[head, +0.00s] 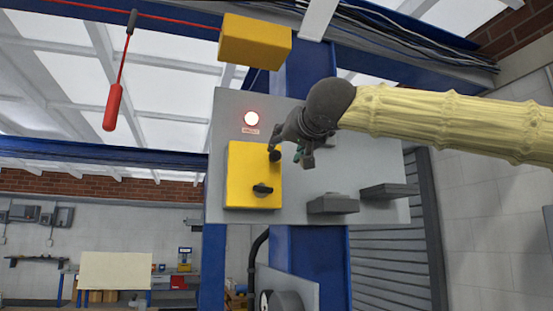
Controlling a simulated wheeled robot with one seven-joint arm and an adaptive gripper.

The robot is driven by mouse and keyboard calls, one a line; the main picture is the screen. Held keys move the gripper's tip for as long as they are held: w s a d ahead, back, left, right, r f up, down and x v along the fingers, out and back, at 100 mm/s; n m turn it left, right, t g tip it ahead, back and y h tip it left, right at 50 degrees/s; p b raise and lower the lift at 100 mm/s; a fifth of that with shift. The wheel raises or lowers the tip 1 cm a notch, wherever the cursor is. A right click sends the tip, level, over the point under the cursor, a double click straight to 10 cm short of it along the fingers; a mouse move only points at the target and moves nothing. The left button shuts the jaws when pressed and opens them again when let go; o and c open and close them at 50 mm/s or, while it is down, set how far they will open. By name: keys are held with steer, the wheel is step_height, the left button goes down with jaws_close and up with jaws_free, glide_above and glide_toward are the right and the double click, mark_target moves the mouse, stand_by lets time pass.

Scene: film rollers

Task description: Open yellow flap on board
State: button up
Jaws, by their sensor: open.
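The grey board (225,135) is mounted on a blue post. On its left side is the yellow flap (240,180), a flat upright panel that looks closed against the board. A dark green-black handle (262,190) sits on the flap's lower right part. My gripper (291,158) is in front of the board, near the flap's upper right edge and above the handle. It is open, and I see nothing held in it. A dark round shape (275,156) lies by its left finger; I cannot tell whether it is a fingertip or a knob on the flap.
A lit red lamp (251,118) is above the flap. Two grey ledges (333,204) (389,191) stick out on the board's right. A yellow box (255,41) is above the board, and a red pull handle (112,107) hangs at left. Space left of the board looks free.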

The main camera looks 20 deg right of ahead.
mark_target(276, 155)
steer(key=w+p, duration=0.1)
steer(key=w, duration=0.8)
steer(key=shift+w+a, duration=0.15)
steer(key=shift+w, duration=0.2)
jaws_close()
